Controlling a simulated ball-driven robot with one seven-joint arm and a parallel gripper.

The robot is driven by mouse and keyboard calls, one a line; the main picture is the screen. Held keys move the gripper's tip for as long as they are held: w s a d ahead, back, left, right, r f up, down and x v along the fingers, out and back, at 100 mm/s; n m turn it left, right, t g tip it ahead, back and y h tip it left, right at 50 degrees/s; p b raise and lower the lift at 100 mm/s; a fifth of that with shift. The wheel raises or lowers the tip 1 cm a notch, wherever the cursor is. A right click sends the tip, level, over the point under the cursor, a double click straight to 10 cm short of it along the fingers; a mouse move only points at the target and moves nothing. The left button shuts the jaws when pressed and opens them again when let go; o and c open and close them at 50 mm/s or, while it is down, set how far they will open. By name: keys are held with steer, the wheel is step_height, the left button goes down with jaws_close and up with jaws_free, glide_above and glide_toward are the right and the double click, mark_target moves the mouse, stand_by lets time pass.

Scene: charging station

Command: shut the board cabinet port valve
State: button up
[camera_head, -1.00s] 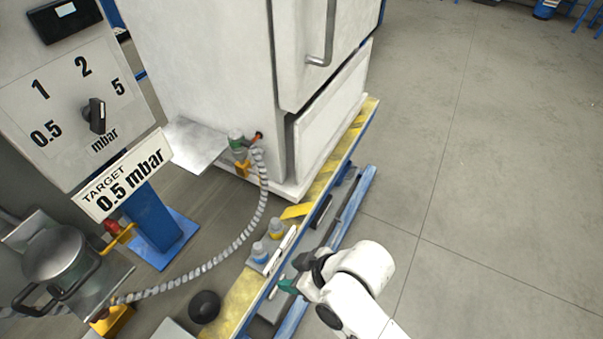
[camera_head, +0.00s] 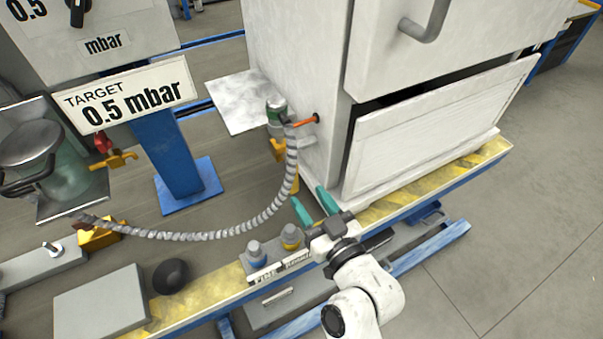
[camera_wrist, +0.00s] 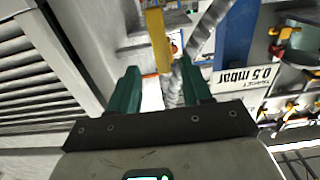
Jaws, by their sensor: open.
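The white board cabinet (camera_head: 300,60) has a port on its left side wall, with a green and grey fitting (camera_head: 276,110) and an orange valve handle (camera_head: 305,121) that points right toward the wall. A ribbed grey hose (camera_head: 262,218) hangs from the port. My gripper (camera_head: 310,198) is open and empty, below the port and close to the cabinet's lower corner, apart from the handle. In the wrist view its green fingers (camera_wrist: 160,76) point toward a yellow piece (camera_wrist: 157,40) and the hose (camera_wrist: 198,42). The handle is not clear there.
A yellow-edged platform (camera_head: 385,210) carries the cabinet. Two small capped fittings (camera_head: 272,248) stand left of my gripper. A black knob (camera_head: 171,275) and a grey block (camera_head: 100,302) lie farther left. A metal shelf (camera_head: 232,102) juts out near the port. A sign (camera_head: 130,97) reads target 0.5 mbar.

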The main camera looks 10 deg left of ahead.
mark_target(295, 178)
steer(key=p+x, duration=0.2)
steer(key=x, duration=0.6)
steer(key=shift+s, duration=0.1)
jaws_close()
stand_by(0.4)
